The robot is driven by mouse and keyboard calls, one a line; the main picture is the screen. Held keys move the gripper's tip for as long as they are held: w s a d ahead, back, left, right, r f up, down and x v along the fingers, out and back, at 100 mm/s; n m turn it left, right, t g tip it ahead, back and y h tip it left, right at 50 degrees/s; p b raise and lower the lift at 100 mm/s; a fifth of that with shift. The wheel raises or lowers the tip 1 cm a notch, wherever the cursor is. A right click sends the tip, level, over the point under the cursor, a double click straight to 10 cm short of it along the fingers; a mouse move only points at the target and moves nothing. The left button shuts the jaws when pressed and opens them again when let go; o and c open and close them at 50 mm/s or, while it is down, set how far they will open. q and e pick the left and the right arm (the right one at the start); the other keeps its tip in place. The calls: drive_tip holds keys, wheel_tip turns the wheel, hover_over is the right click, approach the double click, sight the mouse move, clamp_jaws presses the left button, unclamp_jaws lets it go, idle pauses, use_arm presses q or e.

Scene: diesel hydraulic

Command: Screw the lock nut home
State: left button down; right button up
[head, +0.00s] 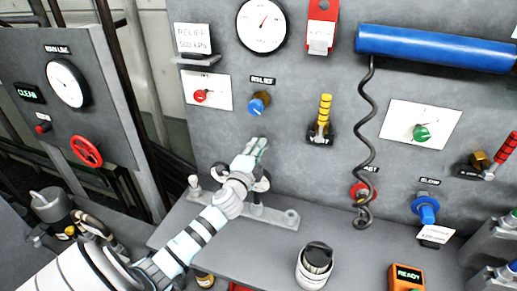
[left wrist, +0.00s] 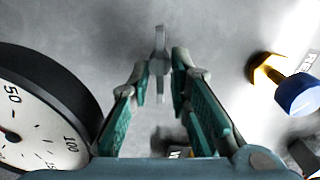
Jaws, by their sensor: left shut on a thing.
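The blue relief knob (head: 259,103) sticks out of the grey panel under a small label. In the left wrist view a brass-yellow nut (left wrist: 264,70) sits behind the blue knob (left wrist: 300,95), close to the panel; I cannot tell how far it is screwed in. My left gripper (head: 258,146) is below the knob in the head view, apart from it. In the left wrist view my left gripper (left wrist: 162,70) is shut on a slim grey spanner-like tool (left wrist: 159,45), whose end points away from me. The knob and nut are to its right there. My right gripper is not in view.
A round gauge (head: 263,25) is above the knob; its dark rim (left wrist: 62,85) is close to the gripper's left. A yellow-handled lever (head: 324,112) stands to the knob's right. A grey rack (head: 282,217) and a pot (head: 314,266) are on the ledge below.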

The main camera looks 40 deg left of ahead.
use_arm(q)
drive_tip(key=shift+m, duration=0.8)
drive_tip(key=c, duration=1.6)
unclamp_jaws()
drive_tip(key=shift+f, duration=0.1)
drive_tip(key=v, duration=0.8)
